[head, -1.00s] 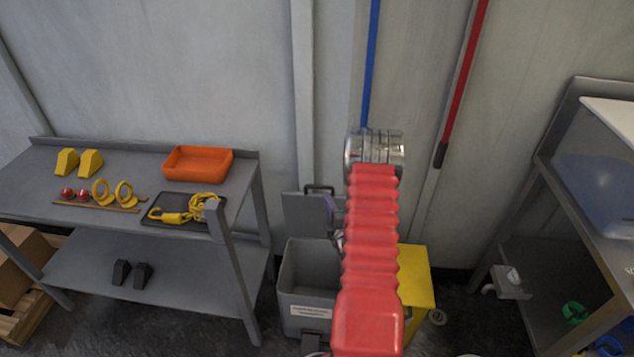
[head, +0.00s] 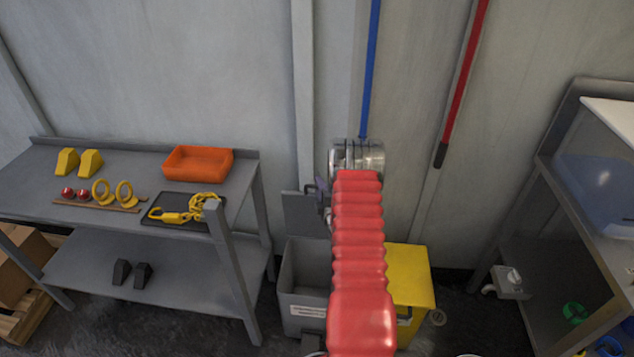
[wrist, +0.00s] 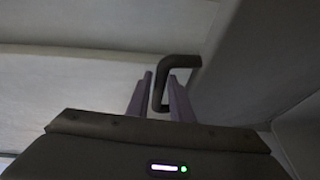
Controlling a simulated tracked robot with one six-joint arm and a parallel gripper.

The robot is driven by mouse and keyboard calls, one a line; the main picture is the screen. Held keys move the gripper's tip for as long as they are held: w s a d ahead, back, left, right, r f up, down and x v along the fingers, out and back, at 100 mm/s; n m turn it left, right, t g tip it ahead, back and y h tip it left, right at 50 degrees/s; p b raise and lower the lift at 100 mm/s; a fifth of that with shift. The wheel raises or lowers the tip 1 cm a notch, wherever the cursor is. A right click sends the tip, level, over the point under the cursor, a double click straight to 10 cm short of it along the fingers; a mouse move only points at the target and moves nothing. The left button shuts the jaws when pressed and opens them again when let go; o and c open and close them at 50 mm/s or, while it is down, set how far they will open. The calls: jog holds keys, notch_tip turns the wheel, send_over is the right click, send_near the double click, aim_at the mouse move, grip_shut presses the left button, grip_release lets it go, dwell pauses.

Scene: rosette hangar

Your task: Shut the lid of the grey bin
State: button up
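The grey bin (head: 302,268) stands on the floor right of the workbench, open at the top. Its lid (head: 303,214) stands raised at the back, near the wall. A dark handle is on the lid's upper edge; in the wrist view the handle (wrist: 164,70) joins a grey panel that looks like the lid (wrist: 235,65). My gripper (head: 325,198) is beside the lid's right edge, mostly hidden behind my red arm. In the wrist view my gripper's purple fingers (wrist: 160,88) are apart, with one leg of the handle appearing between them. I cannot tell whether they touch it.
A yellow bin (head: 410,285) stands right of the grey bin, partly behind my arm. The workbench (head: 110,227) at left holds an orange tray (head: 197,163) and yellow tools. Blue (head: 370,70) and red (head: 463,80) poles are at the wall. A metal shelf (head: 560,200) is at right.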

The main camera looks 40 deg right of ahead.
jog(key=shift+x, duration=1.65)
jog(key=shift+c, duration=0.2)
grip_shut()
